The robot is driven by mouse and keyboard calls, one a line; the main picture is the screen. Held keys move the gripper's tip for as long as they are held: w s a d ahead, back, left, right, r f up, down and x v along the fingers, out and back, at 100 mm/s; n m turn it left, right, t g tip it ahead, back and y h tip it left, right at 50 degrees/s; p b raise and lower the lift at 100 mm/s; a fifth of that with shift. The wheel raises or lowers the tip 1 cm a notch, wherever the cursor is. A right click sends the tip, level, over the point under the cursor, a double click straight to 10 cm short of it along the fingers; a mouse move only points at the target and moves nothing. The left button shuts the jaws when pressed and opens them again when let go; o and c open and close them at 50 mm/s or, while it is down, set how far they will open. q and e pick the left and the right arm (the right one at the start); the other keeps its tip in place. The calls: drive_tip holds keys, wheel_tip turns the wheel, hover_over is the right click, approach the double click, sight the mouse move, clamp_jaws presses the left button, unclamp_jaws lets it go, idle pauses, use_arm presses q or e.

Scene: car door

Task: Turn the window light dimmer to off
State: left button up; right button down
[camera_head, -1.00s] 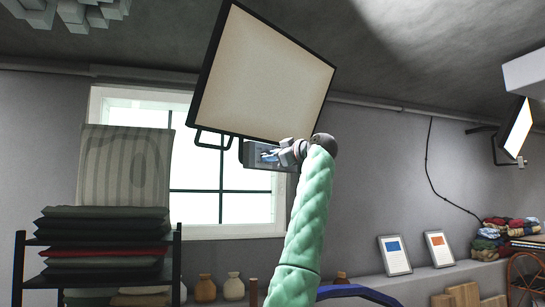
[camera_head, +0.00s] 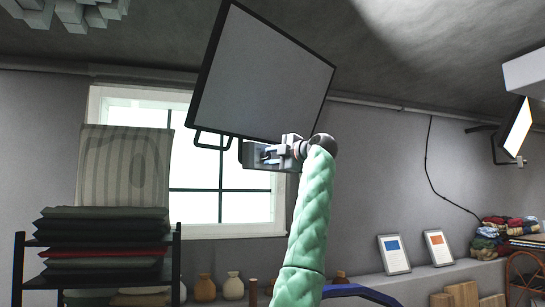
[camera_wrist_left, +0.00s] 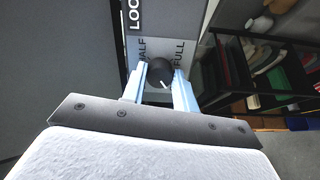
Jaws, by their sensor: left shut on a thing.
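The window light (camera_head: 262,75) is a large tilted rectangular panel in a black frame, hanging in front of the window; its face is flat grey. Its control box (camera_head: 252,162) sits below the panel's lower edge. In the left wrist view the dimmer knob (camera_wrist_left: 159,74) is dark and round with a white pointer mark toward the lower right. The labels HALF and FULL show beside it; no OFF label is visible. My left gripper (camera_head: 268,155) is at the box, shut on the knob, with one finger on each side (camera_wrist_left: 160,70). My right gripper is out of view.
A bright window (camera_head: 225,205) is behind the panel. A rack with stacked cushions (camera_head: 105,225) stands at the left. A second light (camera_head: 516,128) hangs at the far right. Framed cards (camera_head: 394,254) and folded cloths (camera_head: 495,232) rest on the ledge.

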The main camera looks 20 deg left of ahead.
use_arm(q)
drive_tip(key=shift+f+n, duration=0.1)
drive_tip(key=shift+n, duration=0.7)
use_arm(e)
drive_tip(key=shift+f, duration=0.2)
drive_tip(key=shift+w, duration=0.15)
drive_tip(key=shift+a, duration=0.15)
use_arm(q)
drive_tip(key=o, duration=1)
drive_tip(key=shift+c, duration=0.2)
drive_tip(key=shift+w, duration=0.1)
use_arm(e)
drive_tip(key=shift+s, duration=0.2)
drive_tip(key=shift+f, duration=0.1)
